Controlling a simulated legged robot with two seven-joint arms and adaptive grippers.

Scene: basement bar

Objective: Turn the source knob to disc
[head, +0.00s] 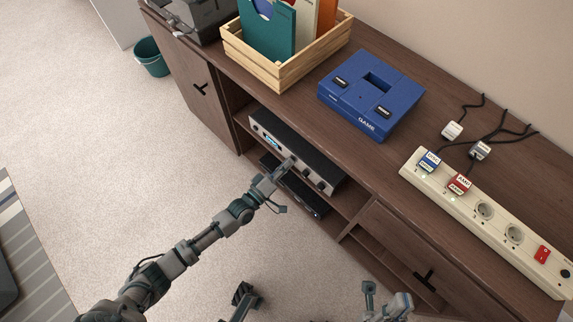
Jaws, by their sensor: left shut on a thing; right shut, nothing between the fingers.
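The silver-fronted audio unit (303,150) sits in the open shelf of the brown cabinet, with a small lit blue display (271,142) toward the left of its front. My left gripper (288,166) reaches in from the left and is shut on a knob at the middle of that front. The gripper hides this knob, so its pointer and label cannot be read. Other dark knobs (313,180) show on the panel to the right of the gripper. My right gripper (386,303) is low at the bottom edge, away from the unit, shut and empty.
A black flat device (310,202) lies on the shelf below the unit. On the cabinet top stand a wooden crate (283,77) of records, a blue game console (370,92) and a white power strip (487,222).

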